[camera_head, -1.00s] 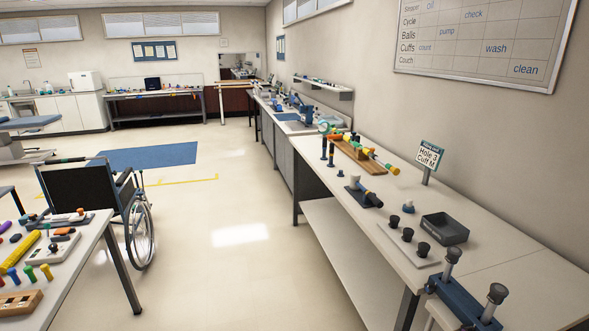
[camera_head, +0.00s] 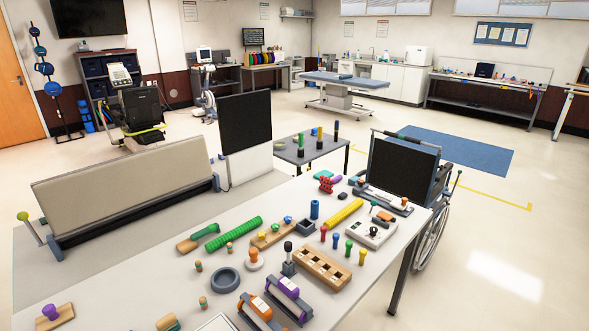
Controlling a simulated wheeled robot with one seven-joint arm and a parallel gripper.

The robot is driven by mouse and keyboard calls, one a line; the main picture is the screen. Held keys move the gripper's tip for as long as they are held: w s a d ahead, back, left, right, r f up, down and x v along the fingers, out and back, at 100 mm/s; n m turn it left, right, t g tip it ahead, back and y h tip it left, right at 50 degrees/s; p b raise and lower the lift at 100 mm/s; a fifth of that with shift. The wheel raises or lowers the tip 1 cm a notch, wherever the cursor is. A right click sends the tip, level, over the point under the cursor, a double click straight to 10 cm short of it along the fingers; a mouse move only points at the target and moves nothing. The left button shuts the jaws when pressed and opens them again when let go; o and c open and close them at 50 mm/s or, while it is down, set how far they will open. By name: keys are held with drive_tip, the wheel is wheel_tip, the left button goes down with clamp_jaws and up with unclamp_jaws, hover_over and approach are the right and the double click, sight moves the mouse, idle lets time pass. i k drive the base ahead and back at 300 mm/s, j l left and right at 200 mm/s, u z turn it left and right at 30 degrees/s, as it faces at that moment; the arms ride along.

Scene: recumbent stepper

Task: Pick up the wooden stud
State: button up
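Several small wooden stud-like pieces with coloured bands stand on the white table (camera_head: 115,275) in front of me. One small wooden piece (camera_head: 228,248) is near the green ribbed roller. Another wooden piece (camera_head: 198,265) stands left of the dark ring, and a third wooden piece (camera_head: 203,302) is nearer the front. I cannot tell which of them is the wooden stud. My gripper is not in view, so what it holds does not show.
The table is crowded: a green roller (camera_head: 234,235), a dark ring (camera_head: 225,280), a wooden block with holes (camera_head: 322,268) and orange and purple devices (camera_head: 289,293). A padded bench (camera_head: 125,188) stands behind left, a wheelchair (camera_head: 405,170) behind right. Floor at right is clear.

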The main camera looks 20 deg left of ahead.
sight(204, 304)
drive_tip(key=i+u, duration=0.2)
drive_tip(key=u, duration=0.2)
drive_tip(key=i+l+u, duration=0.15)
drive_tip(key=u, duration=0.3)
drive_tip(key=i+l+u, duration=0.15)
drive_tip(key=u, duration=0.25)
drive_tip(key=i+l+u, duration=0.1)
drive_tip(key=l+u, duration=0.3)
drive_tip(key=i+l+u, duration=0.1)
drive_tip(key=u, duration=0.35)
drive_tip(key=i+l+u, duration=0.15)
drive_tip(key=l+u, duration=0.55)
drive_tip(key=l, duration=0.25)
drive_tip(key=l+u, duration=0.3)
drive_tip(key=l, duration=0.2)
drive_tip(key=i, duration=0.05)
